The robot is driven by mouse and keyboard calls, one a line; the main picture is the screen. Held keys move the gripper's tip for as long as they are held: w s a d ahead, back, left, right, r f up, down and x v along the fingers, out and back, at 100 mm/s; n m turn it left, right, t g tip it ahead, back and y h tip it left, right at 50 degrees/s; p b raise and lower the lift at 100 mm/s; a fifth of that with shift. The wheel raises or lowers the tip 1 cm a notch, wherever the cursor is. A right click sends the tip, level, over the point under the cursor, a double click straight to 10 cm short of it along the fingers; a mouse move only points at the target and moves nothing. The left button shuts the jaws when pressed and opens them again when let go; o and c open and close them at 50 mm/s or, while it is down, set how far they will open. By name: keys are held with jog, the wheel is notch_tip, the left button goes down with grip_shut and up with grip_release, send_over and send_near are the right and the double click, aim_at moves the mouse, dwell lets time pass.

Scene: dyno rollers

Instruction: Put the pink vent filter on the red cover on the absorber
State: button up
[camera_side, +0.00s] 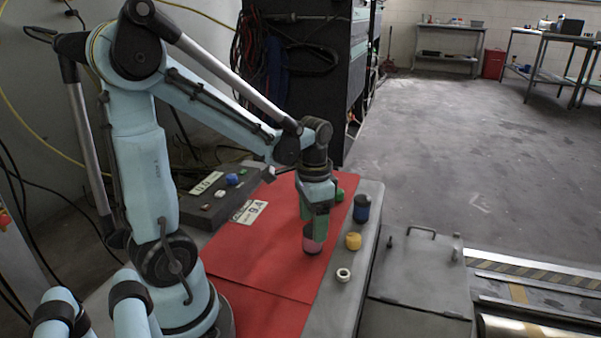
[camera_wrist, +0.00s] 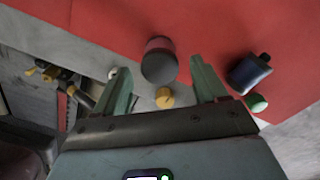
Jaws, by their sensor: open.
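The pink vent filter (camera_side: 313,246), a short cylinder with a dark grey end, stands upright on the red cover (camera_side: 262,246), near the cover's right edge in the side view. In the wrist view the filter (camera_wrist: 160,62) shows its dark end toward the camera, with a pink side behind. My gripper (camera_side: 316,222) points down directly over the filter. In the wrist view my gripper (camera_wrist: 160,66) is open, its green fingers on either side of the filter with visible gaps. The red cover (camera_wrist: 215,25) lies behind it. The absorber is not clearly identifiable beneath the cover.
A blue-black bottle (camera_side: 361,209), a yellow piece (camera_side: 353,241) and a white ring (camera_side: 343,275) stand on the grey strip right of the cover. A green piece (camera_side: 339,195) is behind my gripper. A dark control box (camera_side: 212,198) stands left.

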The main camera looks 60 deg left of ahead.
notch_tip(320, 180, up, 8)
jog(key=d+f+n+t, duration=0.1)
jog(key=d+t, duration=0.6)
jog(key=d, duration=0.3)
jog(key=shift+w, duration=0.1)
jog(key=o, duration=0.3)
jog(key=shift+r, duration=0.1)
jog(key=shift+o, duration=1.1)
jog(key=w+a+r+n+g+y, duration=0.1)
jog(key=w+a+r+n+g, duration=0.2)
jog(key=w+a+r, duration=0.3)
jog(key=a+r+n, duration=0.1)
jog(key=a+r, duration=0.1)
jog(key=a, duration=0.2)
jog(key=shift+a+r+n+g, duration=0.15)
jog(key=shift+n+g, duration=0.15)
jog(key=shift+n, duration=0.1)
jog(key=w+a+r+n+g+h, duration=0.1)
jog(key=a+r+n+g, duration=0.25)
jog(key=a, duration=0.85)
notch_tip(320, 180, down, 10)
jog(key=shift+a+n, duration=0.2)
jog(key=shift+n, duration=0.25)
jog(key=shift+w, duration=0.1)
